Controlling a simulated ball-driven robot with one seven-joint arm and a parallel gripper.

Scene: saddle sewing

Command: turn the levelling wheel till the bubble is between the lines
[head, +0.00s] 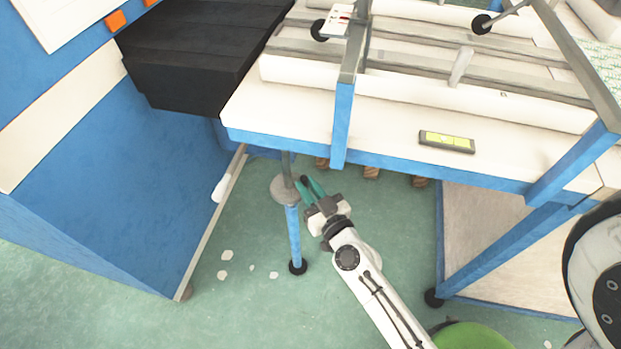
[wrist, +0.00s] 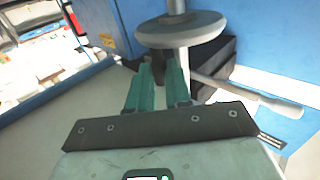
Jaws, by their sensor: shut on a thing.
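The levelling wheel (head: 285,189) is a grey disc on a blue table leg under the table's front left corner. It also shows at the top of the wrist view (wrist: 181,30). My gripper (head: 307,186) is at the right side of the wheel, with its teal fingers shut on a dark knob (wrist: 158,70) at the wheel's rim. The spirit level (head: 447,142) lies on the white tabletop, a dark bar with a yellow-green vial. The bubble and lines are too small to make out.
The white table (head: 400,125) has a blue frame and carries rails and rolls. A black stepped block (head: 200,60) stands at its left. A blue panel (head: 110,160) slopes down at the left. Green floor (head: 240,310) with small white scraps is open in front.

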